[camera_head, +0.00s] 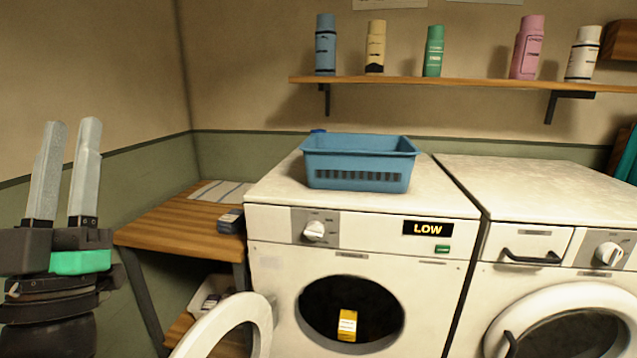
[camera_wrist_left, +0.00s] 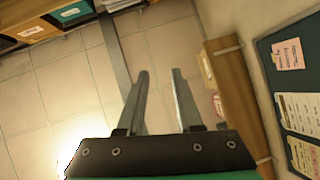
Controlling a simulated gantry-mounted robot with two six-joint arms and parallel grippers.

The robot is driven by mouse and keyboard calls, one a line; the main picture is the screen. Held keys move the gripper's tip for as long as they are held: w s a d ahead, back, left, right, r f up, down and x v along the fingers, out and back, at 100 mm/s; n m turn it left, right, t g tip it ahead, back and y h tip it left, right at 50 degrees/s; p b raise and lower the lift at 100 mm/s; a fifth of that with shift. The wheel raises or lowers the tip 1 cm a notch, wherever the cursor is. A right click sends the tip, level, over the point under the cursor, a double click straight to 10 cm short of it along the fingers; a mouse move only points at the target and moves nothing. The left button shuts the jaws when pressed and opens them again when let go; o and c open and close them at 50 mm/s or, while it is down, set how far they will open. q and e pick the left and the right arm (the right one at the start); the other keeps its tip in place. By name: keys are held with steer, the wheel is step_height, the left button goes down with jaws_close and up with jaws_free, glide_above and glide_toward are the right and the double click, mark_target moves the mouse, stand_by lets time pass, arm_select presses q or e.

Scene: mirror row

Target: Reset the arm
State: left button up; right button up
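My left gripper (camera_head: 67,165) is raised at the left of the head view, fingers pointing up, beside the wall and away from the machines. Its two fingers stand apart with nothing between them. In the left wrist view the fingers of my left gripper (camera_wrist_left: 160,85) are also apart and empty, with the floor behind them. My right gripper is not in either view.
A washing machine (camera_head: 345,237) has its round door (camera_head: 265,320) open and a yellow box (camera_head: 347,325) inside. A blue basket (camera_head: 358,165) sits on top. A wooden side table (camera_head: 165,222) stands left. Several bottles line the shelf (camera_head: 450,83). Another machine (camera_head: 540,180) stands right.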

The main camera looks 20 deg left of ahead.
arm_select(q)
steer(key=s+d+r+m+h+p, duration=0.1)
steer(key=s+d+m+h, duration=0.15)
steer(key=d+h, duration=0.45)
steer(key=s+d+r+m+h+p, duration=0.1)
steer(key=s+d+m+h, duration=0.1)
steer(key=d+m+h, duration=0.35)
step_height(320, 180, up, 38)
steer(key=d+n+p, duration=0.1)
steer(key=p, duration=3.6)
steer(key=shift+d+f+h, duration=0.15)
steer(key=shift+d+h, duration=0.15)
steer(key=shift+h, duration=0.15)
